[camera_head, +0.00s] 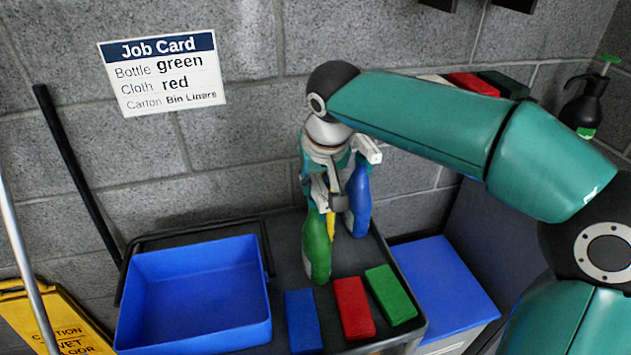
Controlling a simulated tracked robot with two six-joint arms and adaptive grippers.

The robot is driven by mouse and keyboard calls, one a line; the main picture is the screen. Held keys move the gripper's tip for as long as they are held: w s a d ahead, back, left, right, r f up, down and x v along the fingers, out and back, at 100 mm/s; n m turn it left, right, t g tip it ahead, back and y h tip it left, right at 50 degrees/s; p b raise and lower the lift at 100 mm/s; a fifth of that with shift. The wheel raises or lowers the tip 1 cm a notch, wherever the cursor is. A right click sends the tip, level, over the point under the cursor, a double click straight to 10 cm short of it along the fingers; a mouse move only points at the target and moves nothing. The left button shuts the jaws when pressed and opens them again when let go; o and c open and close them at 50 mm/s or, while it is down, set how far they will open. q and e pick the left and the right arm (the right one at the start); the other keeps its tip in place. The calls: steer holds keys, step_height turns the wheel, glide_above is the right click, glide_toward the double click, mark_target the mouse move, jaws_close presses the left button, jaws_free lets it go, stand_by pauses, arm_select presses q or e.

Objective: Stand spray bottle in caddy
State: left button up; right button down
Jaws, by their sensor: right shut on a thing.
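My right gripper (337,197) comes down from above, shut on the green spray bottle (318,247), near its top. The gripper hides the bottle's head. The bottle leans slightly, and I cannot tell whether its base touches the dark cart top. A blue bottle (359,203) stands just behind and right of the gripper, with a sliver of a yellow bottle (331,224) between the two. The empty blue caddy (195,300) sits on the cart's left side, left of the green bottle. My left gripper is out of view.
Folded blue (302,320), red (353,307) and green (390,293) cloths lie along the cart's front. A job card (162,72) on the wall reads bottle green, cloth red, carton Bin Liners. A black sprayer (584,108) stands far right. A yellow caution sign (50,320) is lower left.

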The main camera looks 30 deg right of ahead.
steer(key=shift+r, duration=0.15)
steer(key=c, duration=1.4)
jaws_free()
steer(key=shift+f, duration=0.2)
steer(key=o, duration=0.4)
steer(key=shift+o, duration=0.2)
